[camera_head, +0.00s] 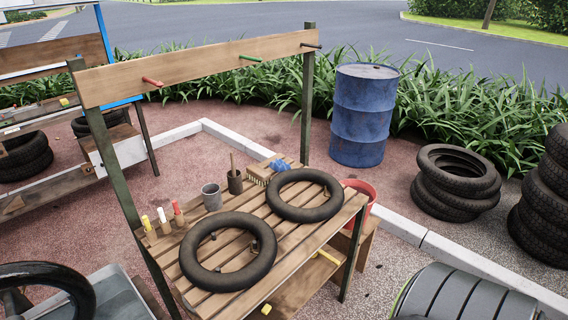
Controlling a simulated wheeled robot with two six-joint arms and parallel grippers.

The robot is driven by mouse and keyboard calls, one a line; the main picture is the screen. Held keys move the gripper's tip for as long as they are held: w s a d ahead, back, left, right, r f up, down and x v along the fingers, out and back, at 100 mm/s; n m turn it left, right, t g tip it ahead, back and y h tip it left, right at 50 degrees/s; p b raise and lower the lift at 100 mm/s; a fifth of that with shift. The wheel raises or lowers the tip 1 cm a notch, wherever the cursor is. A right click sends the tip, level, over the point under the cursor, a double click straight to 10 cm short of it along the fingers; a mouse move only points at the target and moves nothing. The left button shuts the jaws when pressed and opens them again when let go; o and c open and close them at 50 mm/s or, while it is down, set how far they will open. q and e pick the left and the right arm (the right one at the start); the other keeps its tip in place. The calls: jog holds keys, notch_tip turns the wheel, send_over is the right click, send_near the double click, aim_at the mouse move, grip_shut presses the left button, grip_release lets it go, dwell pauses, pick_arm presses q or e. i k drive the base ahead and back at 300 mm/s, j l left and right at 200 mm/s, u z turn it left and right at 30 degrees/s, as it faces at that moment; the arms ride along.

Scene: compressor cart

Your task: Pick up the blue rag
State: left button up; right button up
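The blue rag (280,165) is a small crumpled piece near the back right of the slatted wooden bench (173,249). It lies just behind the far black inner tube (305,212), beside a wooden brush (258,174). The tube partly covers it from this view. I cannot tell whether the rag rests on the slats or on the brush. Neither of my grippers is in the picture.
A nearer black tube (200,279), a grey cup (212,197) and a dark pot (235,182) stand on the bench. A pegged board (205,71) spans above. A red bucket (361,188), blue drum (362,115) and stacked tyres (458,165) stand to the right.

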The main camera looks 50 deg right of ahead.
aim_at(279, 165)
jog(key=z, duration=1.45)
jog(key=l, duration=0.15)
jog(key=i+u, duration=0.05)
